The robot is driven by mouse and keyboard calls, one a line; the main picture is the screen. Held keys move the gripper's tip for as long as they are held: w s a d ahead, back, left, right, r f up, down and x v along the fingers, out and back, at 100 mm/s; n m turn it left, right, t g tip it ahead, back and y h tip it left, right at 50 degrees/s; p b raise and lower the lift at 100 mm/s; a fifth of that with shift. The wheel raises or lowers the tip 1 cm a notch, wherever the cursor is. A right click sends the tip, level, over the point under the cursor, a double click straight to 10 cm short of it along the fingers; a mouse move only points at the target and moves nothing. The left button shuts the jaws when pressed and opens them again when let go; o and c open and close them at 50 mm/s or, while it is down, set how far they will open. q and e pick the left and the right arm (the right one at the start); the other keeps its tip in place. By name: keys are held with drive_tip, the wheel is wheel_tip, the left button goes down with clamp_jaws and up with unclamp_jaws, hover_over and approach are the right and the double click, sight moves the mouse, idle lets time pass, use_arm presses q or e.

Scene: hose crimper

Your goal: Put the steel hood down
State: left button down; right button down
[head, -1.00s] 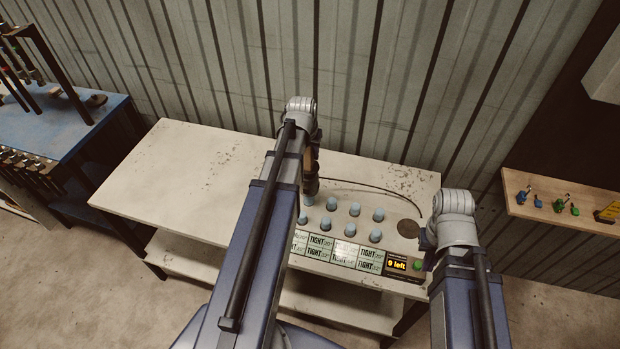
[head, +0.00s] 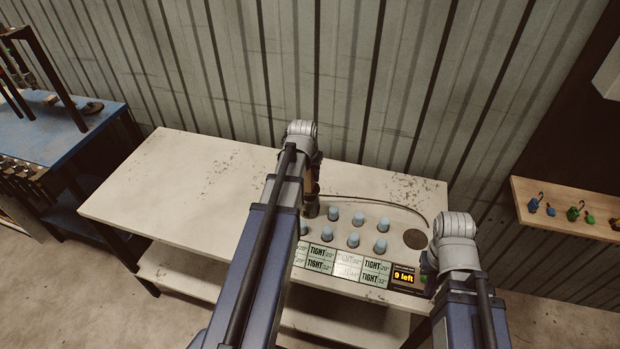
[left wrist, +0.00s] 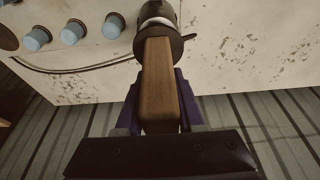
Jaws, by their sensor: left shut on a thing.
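The steel hood (head: 311,207) is a dark short cylinder with a wooden handle, close over the left end of the rows of blue pegs. In the left wrist view the hood (left wrist: 172,45) is at the top, with a pale part inside its rim. My left gripper (left wrist: 158,100) is shut on the wooden handle (left wrist: 157,75). In the head view my left arm hides most of this grip. I cannot tell whether the hood touches the table. My right gripper (head: 428,272) is at the right front of the table, its jaws hidden by its wrist.
The pale worktable (head: 190,185) is clear on its left. A dark disc (head: 414,239) and a thin curved cable lie at right. A corrugated wall stands behind.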

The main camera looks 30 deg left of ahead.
sight(307, 194)
use_arm(q)
drive_tip(key=shift+f, duration=0.2)
drive_tip(key=c, duration=0.5)
unclamp_jaws()
drive_tip(key=shift+r, duration=0.1)
drive_tip(key=shift+r, duration=0.1)
drive_tip(key=p+v, duration=1.1)
drive_tip(key=v, duration=0.1)
drive_tip(key=shift+s, duration=0.1)
